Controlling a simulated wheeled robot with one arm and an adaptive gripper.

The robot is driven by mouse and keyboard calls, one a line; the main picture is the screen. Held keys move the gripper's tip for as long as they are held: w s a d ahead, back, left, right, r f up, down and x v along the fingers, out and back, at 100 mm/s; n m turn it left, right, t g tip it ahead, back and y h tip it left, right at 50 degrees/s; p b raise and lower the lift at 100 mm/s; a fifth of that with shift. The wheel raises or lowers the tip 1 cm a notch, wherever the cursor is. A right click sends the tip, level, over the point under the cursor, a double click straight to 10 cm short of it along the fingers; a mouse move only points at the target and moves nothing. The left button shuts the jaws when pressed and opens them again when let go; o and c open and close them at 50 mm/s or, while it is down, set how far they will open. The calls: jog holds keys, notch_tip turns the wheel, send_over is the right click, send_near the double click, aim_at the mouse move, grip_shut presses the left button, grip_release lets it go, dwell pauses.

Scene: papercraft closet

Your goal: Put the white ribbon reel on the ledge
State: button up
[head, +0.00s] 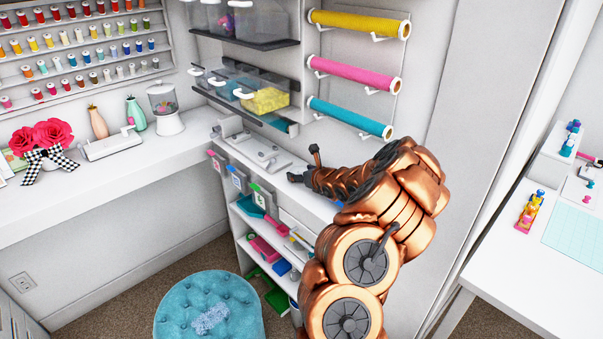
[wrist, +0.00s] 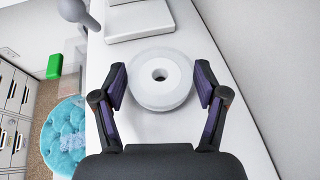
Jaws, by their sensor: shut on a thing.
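The white ribbon reel (wrist: 160,62), a thick round ring with a dark centre hole, sits between the fingers of my gripper (wrist: 160,84) in the wrist view. The dark, purple-padded fingers are closed on its two sides. The reel is over a white ledge (wrist: 120,60); I cannot tell whether it touches it. In the head view my gripper (head: 302,166) is at the white ledge below the wall rolls, and I cannot make out the reel there.
A white flat-topped object (wrist: 138,18) stands on the ledge just beyond the reel. A white device (head: 258,152) is left of my gripper in the head view. Yellow, pink and blue rolls (head: 350,118) hang above. A blue tufted stool (head: 208,310) stands on the floor.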

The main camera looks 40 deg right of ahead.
jog(key=shift+f, duration=0.2)
jog(key=o, duration=1.1)
jog(key=shift+r, duration=0.15)
jog(key=shift+r, duration=0.2)
jog(key=shift+b+v, duration=0.45)
jog(key=shift+v, duration=0.65)
jog(key=shift+b+v, duration=1)
jog(key=shift+v, duration=3.85)
